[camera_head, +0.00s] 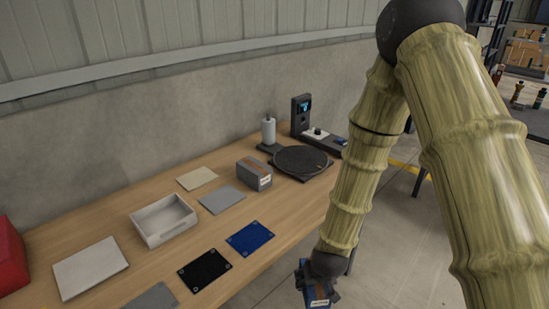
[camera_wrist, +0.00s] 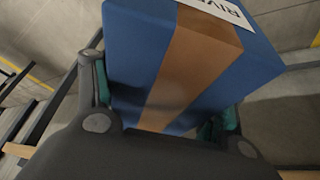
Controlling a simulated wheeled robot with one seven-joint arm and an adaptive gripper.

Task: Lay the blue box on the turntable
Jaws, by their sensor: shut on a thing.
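The blue box (camera_wrist: 150,48) fills the wrist view, with a brown tape band and a white label on it. My gripper (camera_wrist: 165,120) is shut on it, one finger on each side. In the head view the box (camera_head: 318,291) shows at the bottom edge, held by my gripper (camera_head: 318,280) in front of the table, over the floor. The turntable (camera_head: 300,162) is a dark round disc at the table's far right end, well apart from the box. Its top looks bare. Part of my gripper is cut off by the head view's lower edge.
A grey box with a brown band (camera_head: 254,173) stands left of the turntable. A white cylinder on a stand (camera_head: 268,132) and a dark post with a screen (camera_head: 301,115) stand behind it. A white tray (camera_head: 164,221), flat mats and a red case (camera_head: 10,257) lie further left.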

